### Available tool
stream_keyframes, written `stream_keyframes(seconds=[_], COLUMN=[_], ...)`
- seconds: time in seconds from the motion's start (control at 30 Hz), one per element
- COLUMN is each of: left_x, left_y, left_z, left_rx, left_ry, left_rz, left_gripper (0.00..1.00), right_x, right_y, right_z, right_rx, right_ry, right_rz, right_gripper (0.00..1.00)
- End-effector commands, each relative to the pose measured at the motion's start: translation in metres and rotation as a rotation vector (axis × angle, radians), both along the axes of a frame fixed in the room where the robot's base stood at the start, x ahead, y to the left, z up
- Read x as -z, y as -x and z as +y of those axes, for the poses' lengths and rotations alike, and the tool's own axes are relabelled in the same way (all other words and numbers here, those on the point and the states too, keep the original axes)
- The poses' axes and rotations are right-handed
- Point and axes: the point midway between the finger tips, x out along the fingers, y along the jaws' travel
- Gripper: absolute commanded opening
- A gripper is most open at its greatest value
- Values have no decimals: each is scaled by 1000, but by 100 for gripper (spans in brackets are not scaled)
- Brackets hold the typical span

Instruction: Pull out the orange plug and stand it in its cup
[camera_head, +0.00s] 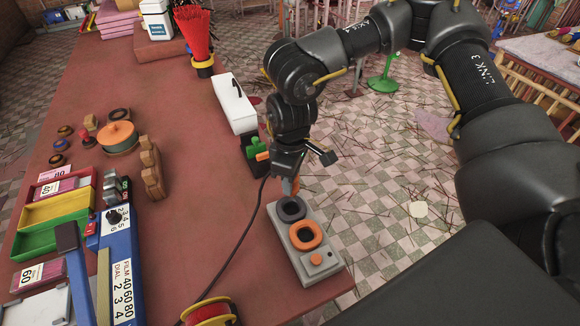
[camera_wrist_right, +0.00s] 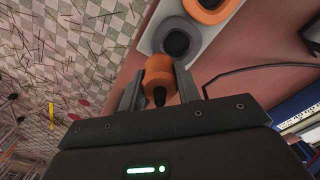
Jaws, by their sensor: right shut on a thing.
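My right gripper (camera_head: 289,180) is shut on an orange plug (camera_wrist_right: 159,72) with a dark tip, seen between the two fingers in the wrist view. In the head view only a sliver of orange shows at the fingertips. Just below them is a grey holder (camera_head: 281,232) with a dark ring-shaped cup (camera_head: 291,208) at its far end and an orange ring-shaped cup (camera_head: 305,236) nearer. Both cups look empty. The wrist view also shows the dark cup (camera_wrist_right: 178,43) close beyond the plug and the orange cup (camera_wrist_right: 212,8). My left gripper is out of view.
A black block with green and orange parts (camera_head: 255,152) stands behind the gripper, beside a white box (camera_head: 234,103). A dark cable (camera_head: 247,228) crosses the table left of the holder. The table's right edge is close. Trays and a blue device (camera_head: 118,245) stand left.

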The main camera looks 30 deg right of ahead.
Motion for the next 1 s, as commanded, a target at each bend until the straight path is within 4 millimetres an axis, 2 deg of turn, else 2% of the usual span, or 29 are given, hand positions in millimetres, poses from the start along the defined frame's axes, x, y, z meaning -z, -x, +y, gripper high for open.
stream_keyframes(seconds=[0.03, 0.17, 0.5, 0.7, 0.83, 1.0], left_x=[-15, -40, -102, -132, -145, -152], left_y=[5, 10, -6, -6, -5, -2], left_z=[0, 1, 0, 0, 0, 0], left_rx=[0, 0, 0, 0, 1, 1], left_ry=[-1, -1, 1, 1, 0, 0], left_rz=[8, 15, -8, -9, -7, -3], left_gripper=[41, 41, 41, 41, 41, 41], right_x=[-9, -18, -37, -46, -49, -49], right_y=[2, 4, 13, 20, 23, 26], right_z=[1, 5, 13, 15, 16, 16], right_rx=[-102, -476, -1540, -2101, -2369, -2571], right_ry=[-1, 0, 1, 1, 3, 5], right_rz=[5, 4, 2, 2, 1, 1], right_gripper=[10, 10, 10, 10, 10, 10])
